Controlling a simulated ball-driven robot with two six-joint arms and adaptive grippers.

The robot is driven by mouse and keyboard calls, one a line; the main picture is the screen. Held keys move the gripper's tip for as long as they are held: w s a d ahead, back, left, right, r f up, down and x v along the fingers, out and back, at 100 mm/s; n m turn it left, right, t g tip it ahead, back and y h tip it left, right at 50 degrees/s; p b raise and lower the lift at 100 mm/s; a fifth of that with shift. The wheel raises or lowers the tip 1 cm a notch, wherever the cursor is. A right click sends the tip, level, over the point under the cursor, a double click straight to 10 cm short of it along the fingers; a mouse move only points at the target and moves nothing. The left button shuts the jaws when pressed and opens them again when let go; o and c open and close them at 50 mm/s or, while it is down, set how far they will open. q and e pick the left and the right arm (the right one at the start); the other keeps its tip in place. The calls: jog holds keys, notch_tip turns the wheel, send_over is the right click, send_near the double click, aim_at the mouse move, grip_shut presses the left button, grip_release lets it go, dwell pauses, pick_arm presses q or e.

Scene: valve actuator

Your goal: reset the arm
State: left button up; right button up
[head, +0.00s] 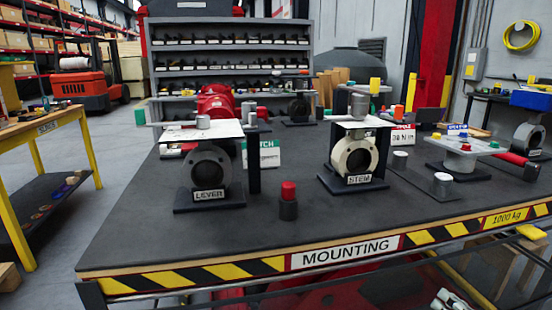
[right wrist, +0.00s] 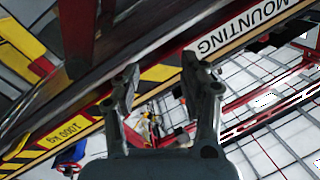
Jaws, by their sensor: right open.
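My right gripper (head: 450,301) shows small at the bottom edge in the head view, below the table's front edge. In the right wrist view its two fingers (right wrist: 163,88) are apart with nothing between them. My left gripper is not in view. In the head view, the valve marked LEVER (head: 207,170) stands upright on a dark base at the left of the table, under a white plate. The valve marked STEM (head: 355,156) stands to its right, also under a plate, with a grey cylinder on top. My right gripper is apart from both.
The dark table (head: 140,232) has a striped front edge marked MOUNTING. A red-capped black cylinder (head: 288,201) stands near the front. A plate with small coloured pieces (head: 464,147) is at the right. A yellow-legged side table (head: 42,128) stands left. The table's front left is clear.

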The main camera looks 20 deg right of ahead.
jog(key=s+a+f+m+g+h, duration=0.15)
jog(key=s+a+f+g, duration=0.25)
jog(key=s+f, duration=0.6)
jog(key=s+a+f+n+g+h, duration=0.15)
jog(key=s+a+f+g, duration=0.35)
jog(key=f, duration=0.8)
jog(key=s+a+f+n+g, duration=0.1)
jog(key=s+a+f+g, duration=0.1)
jog(key=s, duration=0.5)
jog(key=s+a+f+n+g, duration=0.1)
jog(key=s+a+f+g, duration=0.1)
jog(key=s, duration=0.5)
jog(key=s+a+f+n+g, duration=0.2)
jog(key=s+f+g, duration=0.2)
jog(key=s+f, duration=0.2)
jog(key=shift+s+a, duration=0.4)
jog(key=shift+s, duration=0.65)
